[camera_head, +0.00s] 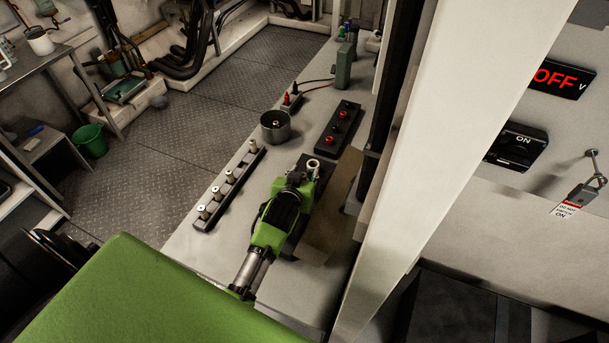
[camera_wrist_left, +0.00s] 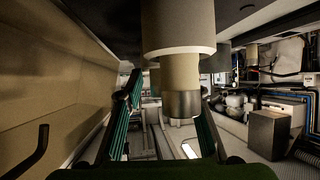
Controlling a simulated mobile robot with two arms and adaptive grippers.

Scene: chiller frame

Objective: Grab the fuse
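My left gripper (camera_head: 308,172) reaches in on its green arm, low over the grey bench. A pale fuse (camera_head: 313,163) with a ring-like top is at its fingertips. In the left wrist view a cream cylinder with a metal end, which looks like this fuse (camera_wrist_left: 181,82), fills the middle. The teal-padded fingers of my left gripper (camera_wrist_left: 165,108) stand apart on either side of it. A gap shows on the left; contact on the right is unclear. The fuse's base is hidden in the head view. My right gripper is not in view.
A black strip (camera_head: 229,187) with several fuses lies left of the gripper. A metal pot (camera_head: 275,126) and a black block with red knobs (camera_head: 338,130) stand behind it. A white post (camera_head: 440,130) rises close on the right.

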